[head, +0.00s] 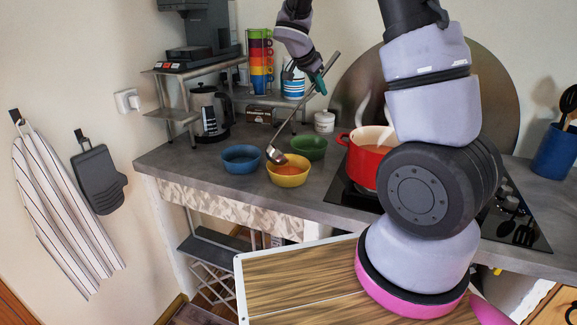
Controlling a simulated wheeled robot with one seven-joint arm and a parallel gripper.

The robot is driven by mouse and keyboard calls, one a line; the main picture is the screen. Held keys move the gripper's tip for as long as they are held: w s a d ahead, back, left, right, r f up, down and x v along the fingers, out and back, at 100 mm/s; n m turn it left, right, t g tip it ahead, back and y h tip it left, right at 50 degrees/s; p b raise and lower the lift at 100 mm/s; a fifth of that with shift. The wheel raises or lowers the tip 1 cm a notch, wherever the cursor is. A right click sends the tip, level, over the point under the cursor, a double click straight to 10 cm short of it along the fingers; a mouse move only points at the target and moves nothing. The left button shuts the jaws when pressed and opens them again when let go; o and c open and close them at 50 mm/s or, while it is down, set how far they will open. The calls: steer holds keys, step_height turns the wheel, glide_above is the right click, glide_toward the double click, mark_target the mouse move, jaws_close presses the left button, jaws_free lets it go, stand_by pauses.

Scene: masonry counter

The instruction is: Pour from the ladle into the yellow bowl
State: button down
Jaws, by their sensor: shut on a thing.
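My gripper (318,82) is shut on the handle of a metal ladle (300,112). The handle slants down to the left, and the ladle's cup (277,155) is over the yellow bowl (289,179), near its upper left rim. Something orange-red shows inside the yellow bowl. I cannot tell whether the cup touches the rim or what is left in it. The yellow bowl stands on the grey counter between a blue bowl (241,167) and a green bowl (310,153).
A red pot (364,165) stands on the black hob, partly behind my arm. A metal shelf (262,98) with stacked coloured cups (260,60) is behind the bowls. A coffee press (206,118) and a small white jar (324,122) stand nearby. The counter's front left is clear.

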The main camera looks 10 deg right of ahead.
steer(key=shift+w+d+f+y, duration=0.1)
steer(key=shift+d+f+y, duration=0.2)
steer(key=shift+d+f, duration=0.25)
steer(key=shift+w+d+f+y, duration=0.1)
steer(key=shift+d+f+y, duration=0.2)
steer(key=shift+d, duration=0.35)
stand_by(0.5)
steer(key=shift+w+d+f+g+y+b, duration=0.2)
steer(key=shift+d+f+g+y+b, duration=0.15)
steer(key=shift+d+f+y, duration=0.7)
stand_by(1.1)
steer(key=shift+d+f+h, duration=0.15)
steer(key=shift+f+h, duration=0.1)
steer(key=shift+f, duration=0.05)
steer(key=shift+s+a+r+h, duration=0.2)
steer(key=shift+a+r+h, duration=0.4)
steer(key=shift+a+r, duration=0.35)
steer(key=shift+s+a+r+h, duration=0.15)
steer(key=shift+a+r+h, duration=0.45)
steer(key=shift+a+r, duration=0.3)
